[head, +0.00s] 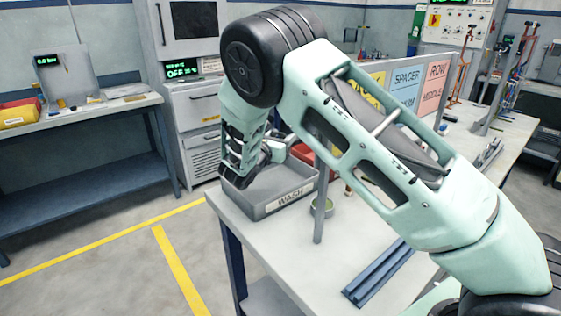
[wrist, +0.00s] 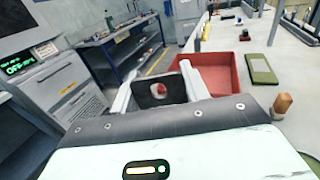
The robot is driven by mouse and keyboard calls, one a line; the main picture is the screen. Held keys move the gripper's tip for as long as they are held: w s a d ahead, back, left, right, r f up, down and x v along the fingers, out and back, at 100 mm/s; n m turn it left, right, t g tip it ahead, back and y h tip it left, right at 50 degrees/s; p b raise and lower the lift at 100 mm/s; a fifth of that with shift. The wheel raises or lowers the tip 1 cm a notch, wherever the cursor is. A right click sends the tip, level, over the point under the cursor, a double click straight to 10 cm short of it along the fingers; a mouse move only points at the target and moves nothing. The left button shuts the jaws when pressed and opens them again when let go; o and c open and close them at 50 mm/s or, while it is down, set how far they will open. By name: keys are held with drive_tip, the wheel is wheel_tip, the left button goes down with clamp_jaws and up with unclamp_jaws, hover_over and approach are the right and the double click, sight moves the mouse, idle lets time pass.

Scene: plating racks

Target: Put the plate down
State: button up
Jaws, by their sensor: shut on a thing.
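The plate (wrist: 174,97) is a small dark piece with a hole through it, seen in the wrist view between the two pale fingers of my gripper (wrist: 160,88). My gripper is shut on it. In the head view my gripper (head: 262,160) is at the back left of the bench, by the grey tray labelled WASH (head: 284,200). I cannot make out the plate in the head view, where my arm hides much of that area. Whether the plate touches anything below cannot be told.
A red tray (wrist: 235,62) lies beyond my gripper, with a green flat block (wrist: 262,70) to its right. Blue rails (head: 378,273) lie at front. Sign boards (head: 408,88) stand behind my arm.

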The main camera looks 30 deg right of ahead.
wheel_tip(320, 180, down, 6)
drive_tip(key=shift+r+p, duration=0.1)
drive_tip(key=shift+p, duration=0.3)
drive_tip(key=shift+s+f+b, duration=0.1)
drive_tip(key=shift+f+b, duration=0.4)
drive_tip(key=shift+f, duration=0.1)
